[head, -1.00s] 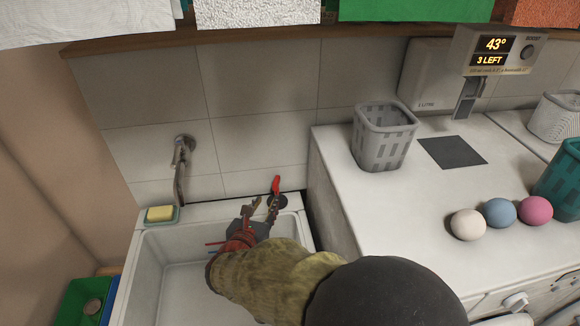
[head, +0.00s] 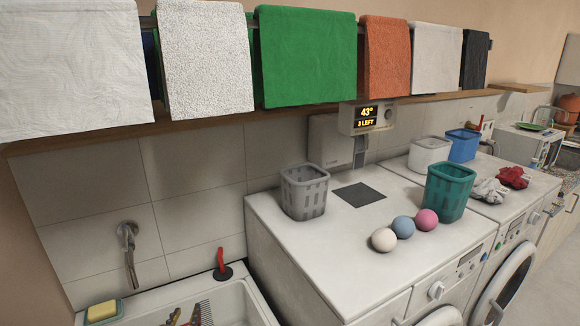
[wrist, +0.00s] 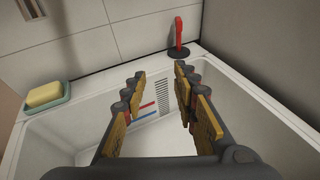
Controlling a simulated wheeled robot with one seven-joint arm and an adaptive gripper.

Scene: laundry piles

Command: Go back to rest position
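My gripper (wrist: 158,100) is open and empty over the white sink (wrist: 268,120) in the wrist view. Its two fingers stand apart with the sink's inner back wall, a slotted grille and a red and a blue line between them. In the head view only the tips of my gripper (head: 184,318) show at the bottom edge, inside the sink (head: 240,292). A plunger-like tool with a red handle (wrist: 179,34) and dark base stands on the sink's back rim, beyond the fingers.
A wall tap (head: 128,240) is above. Right of the sink, the washer top (head: 262,222) holds a grey basket (head: 305,195), three balls (head: 403,227) and a teal basket (head: 450,190). Towels (head: 308,55) hang above.

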